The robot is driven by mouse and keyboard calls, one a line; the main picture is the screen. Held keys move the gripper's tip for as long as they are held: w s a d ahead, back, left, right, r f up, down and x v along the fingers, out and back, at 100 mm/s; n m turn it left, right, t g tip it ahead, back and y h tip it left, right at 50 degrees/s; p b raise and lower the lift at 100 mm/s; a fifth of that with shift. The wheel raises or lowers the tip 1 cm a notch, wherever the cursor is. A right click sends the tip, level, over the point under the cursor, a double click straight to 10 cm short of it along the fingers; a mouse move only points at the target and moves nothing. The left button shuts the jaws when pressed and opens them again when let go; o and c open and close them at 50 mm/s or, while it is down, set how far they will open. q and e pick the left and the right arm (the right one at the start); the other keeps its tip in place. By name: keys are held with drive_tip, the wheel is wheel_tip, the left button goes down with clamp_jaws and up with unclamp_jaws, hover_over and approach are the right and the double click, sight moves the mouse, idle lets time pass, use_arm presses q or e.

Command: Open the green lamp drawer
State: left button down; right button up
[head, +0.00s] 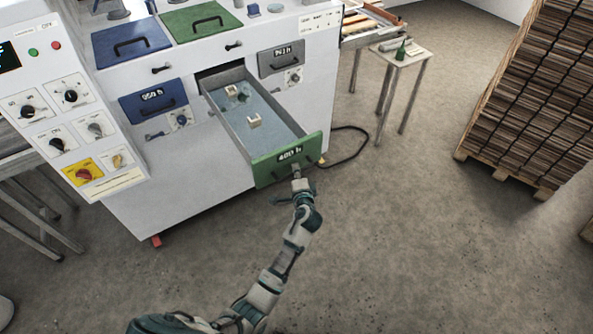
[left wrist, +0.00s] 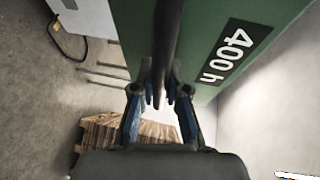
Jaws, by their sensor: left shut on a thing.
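The green lamp drawer (head: 267,170), marked 400 h, is pulled well out of the white machine. Its grey inside shows, with small pale blocks in it. Its green front also shows in the left wrist view (left wrist: 262,20). My left gripper (head: 297,176) is at the drawer front, on the dark handle. In the left wrist view the fingers (left wrist: 163,98) close around the dark handle bar (left wrist: 165,45). My right gripper is in neither view.
A blue drawer (head: 153,100) and a grey drawer (head: 281,58) on the machine are shut. A small side table (head: 405,58) with a green bottle stands behind. A pallet stack (head: 530,100) is at the right. The floor in front is clear.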

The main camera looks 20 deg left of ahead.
use_arm(q)
drive_tip(key=shift+s+d+f, duration=0.2)
drive_tip(key=shift+s+f, duration=0.15)
drive_tip(key=shift+f, duration=0.1)
drive_tip(key=shift+s+d, duration=0.1)
drive_tip(key=shift+d, duration=0.15)
drive_tip(key=c, duration=1.4)
unclamp_jaws()
drive_tip(key=shift+d, duration=0.1)
drive_tip(key=shift+o, duration=1.1)
drive_tip(key=shift+s+d+r, duration=0.15)
drive_tip(key=shift+s, duration=0.05)
drive_tip(key=v, duration=1.2)
drive_tip(key=shift+d+r, duration=0.2)
drive_tip(key=shift+d, duration=0.3)
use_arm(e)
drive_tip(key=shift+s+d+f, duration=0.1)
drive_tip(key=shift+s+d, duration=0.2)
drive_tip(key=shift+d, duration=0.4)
use_arm(q)
drive_tip(key=shift+a, duration=0.15)
drive_tip(key=shift+a+f, duration=0.1)
drive_tip(key=shift+a, duration=0.2)
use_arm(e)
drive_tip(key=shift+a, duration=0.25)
